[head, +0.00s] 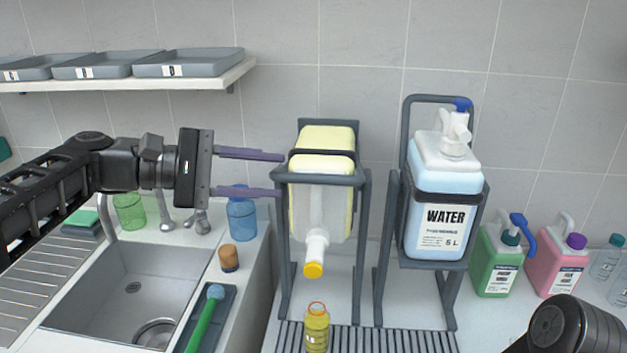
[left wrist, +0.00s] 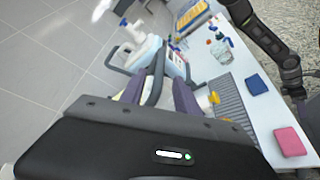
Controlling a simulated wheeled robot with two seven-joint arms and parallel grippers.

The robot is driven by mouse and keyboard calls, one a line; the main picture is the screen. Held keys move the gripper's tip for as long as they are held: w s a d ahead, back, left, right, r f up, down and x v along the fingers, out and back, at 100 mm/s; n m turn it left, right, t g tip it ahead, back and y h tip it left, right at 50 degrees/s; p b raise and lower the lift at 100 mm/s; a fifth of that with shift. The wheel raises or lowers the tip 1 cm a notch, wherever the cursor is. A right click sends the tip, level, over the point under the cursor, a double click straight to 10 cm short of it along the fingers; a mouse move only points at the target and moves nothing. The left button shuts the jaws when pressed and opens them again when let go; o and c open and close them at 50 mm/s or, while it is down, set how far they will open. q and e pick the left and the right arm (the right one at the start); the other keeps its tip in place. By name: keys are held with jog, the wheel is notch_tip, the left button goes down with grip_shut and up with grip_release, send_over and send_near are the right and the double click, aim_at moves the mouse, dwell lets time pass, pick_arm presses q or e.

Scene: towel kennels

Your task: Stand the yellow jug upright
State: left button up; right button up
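The yellow jug (head: 326,140) sits tipped in a grey frame stand (head: 367,220), its pale yellow base up and its neck and yellow cap (head: 314,270) pointing down. The cap also shows in the left wrist view (left wrist: 213,98). My left gripper (head: 282,175) is open, its two purple fingers spread one above the other, pointing right. Their tips are at the stand's left edge, close to the jug; I cannot tell if they touch. In the left wrist view the gripper body hides most of the jug. My right gripper is not in view.
A small yellow bottle (head: 316,328) stands below the cap by a drain grate (head: 400,342). A water jug (head: 440,205) stands upright in a second stand to the right. Green and pink canisters are right.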

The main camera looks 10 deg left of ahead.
aim_at(300, 178)
pick_arm(q)
jog(key=shift+p+x, duration=0.7)
jog(key=shift+x, duration=3.2)
jog(key=shift+c, duration=0.4)
grip_shut()
